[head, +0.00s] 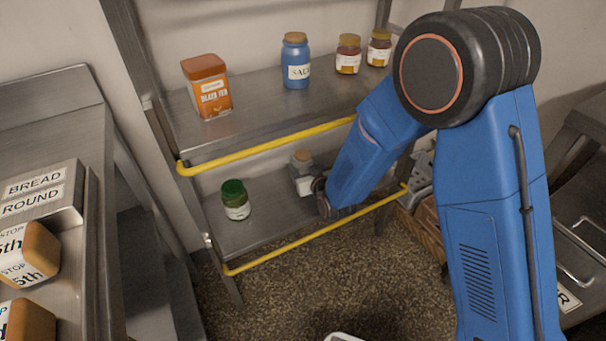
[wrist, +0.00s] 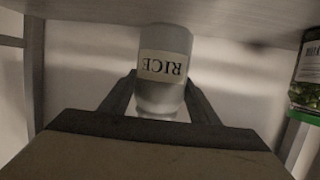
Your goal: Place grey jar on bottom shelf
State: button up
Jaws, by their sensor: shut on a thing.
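The grey jar (head: 301,170) has a cork-coloured lid and a white label. It is at the bottom shelf (head: 262,216), right of a green-lidded jar (head: 235,200). The wrist view is upside down and shows the grey jar (wrist: 165,45) with its label reading RICE, upright in the room. My gripper (wrist: 160,98) is shut on it, one finger on each side. The jar's base is at or very near the shelf surface (wrist: 105,10); I cannot tell if it touches. In the head view my arm hides most of the gripper.
The upper shelf (head: 255,105) holds an orange tin (head: 207,88), a blue salt jar (head: 296,62) and two small jars. Yellow rails (head: 265,149) run along both shelf fronts. A metal counter with bread boxes (head: 28,255) stands left. Floor in front is mostly clear.

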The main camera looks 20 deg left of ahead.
jog(key=shift+f, duration=1.85)
jog(key=o, duration=1.6)
jog(key=shift+f, duration=0.1)
jog(key=v, duration=1.2)
jog(key=shift+s, duration=0.1)
